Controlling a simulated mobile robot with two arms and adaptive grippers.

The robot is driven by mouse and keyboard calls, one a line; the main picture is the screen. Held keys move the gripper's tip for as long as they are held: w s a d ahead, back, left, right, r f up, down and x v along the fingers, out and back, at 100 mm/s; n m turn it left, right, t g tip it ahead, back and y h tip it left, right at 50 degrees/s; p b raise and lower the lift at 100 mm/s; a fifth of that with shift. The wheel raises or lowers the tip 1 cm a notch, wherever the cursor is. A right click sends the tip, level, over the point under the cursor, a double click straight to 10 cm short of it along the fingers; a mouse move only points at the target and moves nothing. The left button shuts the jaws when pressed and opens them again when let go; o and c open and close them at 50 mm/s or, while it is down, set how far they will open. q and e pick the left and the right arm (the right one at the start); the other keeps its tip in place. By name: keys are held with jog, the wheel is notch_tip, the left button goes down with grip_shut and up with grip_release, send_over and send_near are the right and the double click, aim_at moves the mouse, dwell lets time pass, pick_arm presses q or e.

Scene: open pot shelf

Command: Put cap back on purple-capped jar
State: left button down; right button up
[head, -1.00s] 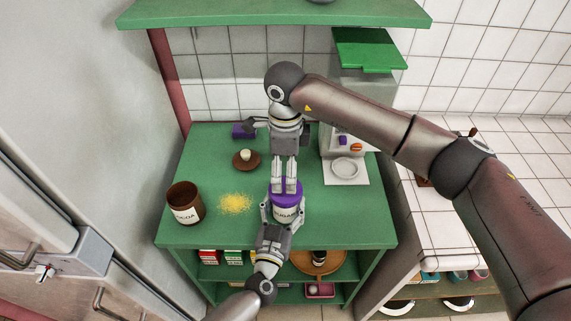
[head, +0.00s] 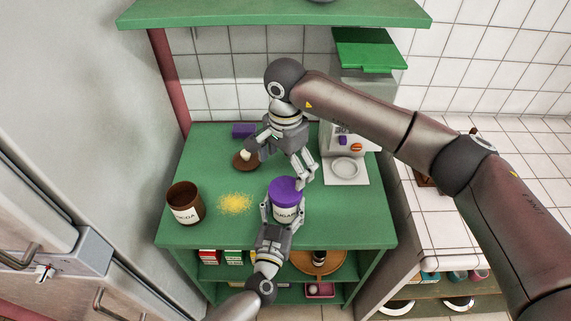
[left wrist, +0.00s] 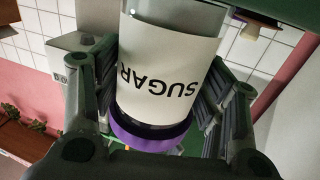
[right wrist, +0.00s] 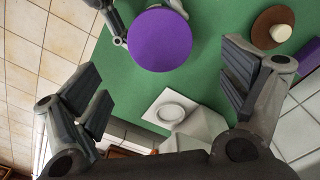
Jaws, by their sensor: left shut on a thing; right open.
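The sugar jar (head: 286,212) stands upright near the front edge of the green counter, with its purple cap (head: 286,190) sitting on its mouth. In the left wrist view the jar (left wrist: 165,75) appears upside down, with the purple cap (left wrist: 150,135) against its top. My left gripper (head: 279,217) is shut around the jar's body. My right gripper (head: 306,172) is open and empty, behind and to the right of the cap. In the right wrist view the cap (right wrist: 160,40) lies beyond the open fingers, apart from them.
A brown cocoa jar (head: 185,203) without a lid and yellow powder (head: 235,203) are at left. A brown lid with a pale knob (head: 243,162) and a purple box (head: 243,130) lie behind. A coffee machine (head: 346,172) stands at back right.

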aim_at(286, 189)
jog(key=shift+f, duration=4)
